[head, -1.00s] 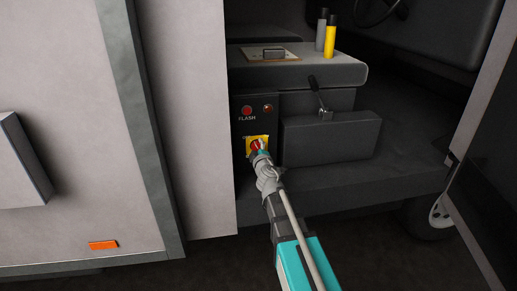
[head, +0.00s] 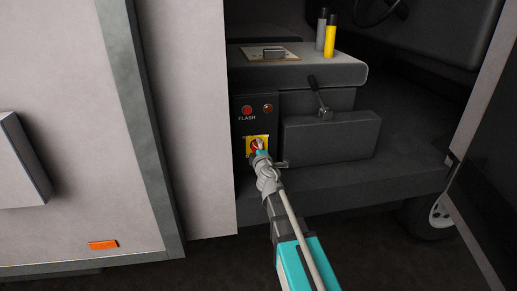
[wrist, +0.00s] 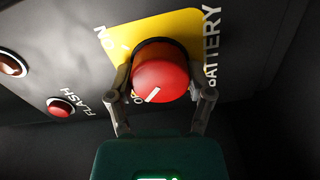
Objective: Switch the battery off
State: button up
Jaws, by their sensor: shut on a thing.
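The battery switch is a round red knob (wrist: 160,72) with a white pointer mark, on a yellow plate (wrist: 122,38) lettered BATTERY. In the wrist view the mark points to the lower left of the picture, and letters beside the knob are partly hidden. My gripper (wrist: 163,88) is shut on the knob, one finger on each side. In the head view the knob (head: 255,144) and yellow plate (head: 249,151) are partly covered by my gripper (head: 260,148).
A red FLASH button (head: 247,110) and a round lamp (head: 268,108) sit above the switch. A grey box (head: 330,138) with a lever (head: 320,98) above it stands close to the right. A pale wall panel (head: 190,150) is on the left.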

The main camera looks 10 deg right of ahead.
jog(key=o, duration=1.1)
jog(key=shift+s, duration=0.1)
jog(key=shift+s, duration=3.7)
